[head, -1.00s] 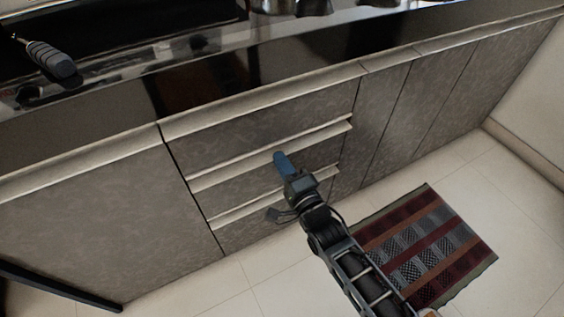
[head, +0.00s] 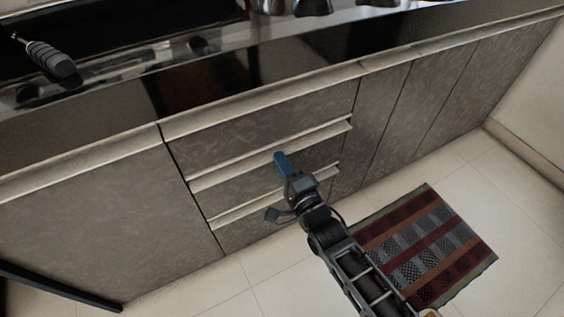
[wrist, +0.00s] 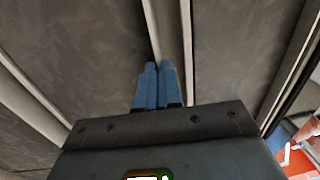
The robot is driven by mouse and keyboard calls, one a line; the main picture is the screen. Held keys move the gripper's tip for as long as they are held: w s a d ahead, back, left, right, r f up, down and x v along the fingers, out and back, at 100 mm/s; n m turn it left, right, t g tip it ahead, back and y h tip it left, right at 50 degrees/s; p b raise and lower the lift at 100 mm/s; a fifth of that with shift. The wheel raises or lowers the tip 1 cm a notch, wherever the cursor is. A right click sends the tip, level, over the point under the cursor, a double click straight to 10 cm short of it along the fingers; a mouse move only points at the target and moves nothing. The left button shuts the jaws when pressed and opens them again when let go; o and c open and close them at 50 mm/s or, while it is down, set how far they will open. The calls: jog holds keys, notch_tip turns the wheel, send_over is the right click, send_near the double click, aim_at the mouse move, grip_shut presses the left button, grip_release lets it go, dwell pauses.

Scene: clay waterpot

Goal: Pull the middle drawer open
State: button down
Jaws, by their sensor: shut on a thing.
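The middle drawer (head: 240,190) is in a stack of three grey-brown marbled drawers in the head view. A pale handle strip (head: 228,174) runs along its top edge. Its front looks flush with the others. My gripper (head: 279,156) reaches up from the lower right, with its blue fingers at this strip. In the wrist view, my gripper (wrist: 158,66) has its blue fingers close together, shut on the pale strip (wrist: 166,25) between two marbled panels. The fingers hide the exact contact.
The top drawer (head: 265,120) is above and the bottom drawer (head: 235,232) below. Plain cabinet doors flank the stack. A dark, glossy counter (head: 215,80) runs above. A striped mat (head: 425,245) lies on the tiled floor to the right; the floor in front looks clear.

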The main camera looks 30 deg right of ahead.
jog(key=s+p, duration=0.5)
jog(key=s, duration=2.9)
jog(key=shift+s+r, duration=0.1)
jog(key=c, duration=1.3)
grip_release()
jog(key=shift+s, duration=0.1)
jog(key=s, duration=0.7)
jog(key=shift+s+f, duration=0.35)
jog(key=shift+f, duration=0.05)
